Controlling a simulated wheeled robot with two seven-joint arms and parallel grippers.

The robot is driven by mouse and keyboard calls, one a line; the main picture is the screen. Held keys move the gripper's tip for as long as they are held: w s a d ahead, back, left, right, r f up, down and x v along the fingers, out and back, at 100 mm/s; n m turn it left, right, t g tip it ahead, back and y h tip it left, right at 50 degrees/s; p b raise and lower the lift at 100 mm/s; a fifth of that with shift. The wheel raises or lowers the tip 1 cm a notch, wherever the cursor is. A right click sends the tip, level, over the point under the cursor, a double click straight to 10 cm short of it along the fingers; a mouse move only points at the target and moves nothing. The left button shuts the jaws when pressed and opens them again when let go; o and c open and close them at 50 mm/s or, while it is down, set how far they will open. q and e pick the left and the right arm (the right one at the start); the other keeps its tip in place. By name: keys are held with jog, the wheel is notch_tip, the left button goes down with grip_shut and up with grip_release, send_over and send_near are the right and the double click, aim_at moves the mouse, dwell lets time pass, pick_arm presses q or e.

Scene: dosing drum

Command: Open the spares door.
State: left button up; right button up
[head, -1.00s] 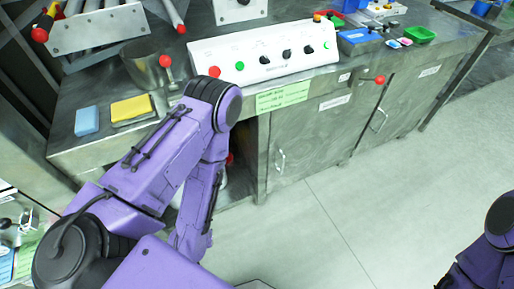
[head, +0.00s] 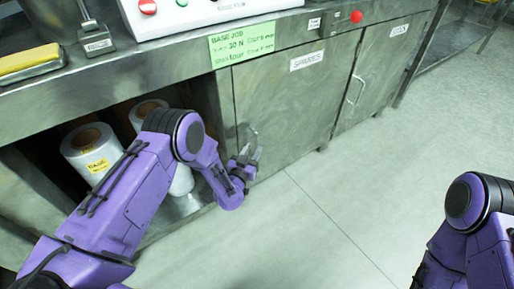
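The spares door (head: 290,105) is a grey metal cabinet door with a white SPARES label (head: 307,61) near its top. It looks closed, flush with the cabinet front. My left gripper (head: 251,150) is at the door's lower left part, where the door's handle is. The gripper and handle overlap in the picture, so I cannot tell whether the fingers are around the handle or touching it, nor whether they are open or shut. My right arm shows at the lower right, but its gripper is out of view.
Left of the door is an open cabinet bay with white rolls (head: 88,148). A second door with a handle (head: 356,90) stands to the right. Above are a green note (head: 241,44), a red knob (head: 356,17) and a control box (head: 205,12). The floor in front is clear.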

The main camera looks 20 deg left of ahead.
aim_at(256, 145)
pick_arm(q)
jog(key=w+b, duration=0.1)
jog(key=w, duration=0.3)
jog(key=shift+w+d, duration=0.2)
grip_shut()
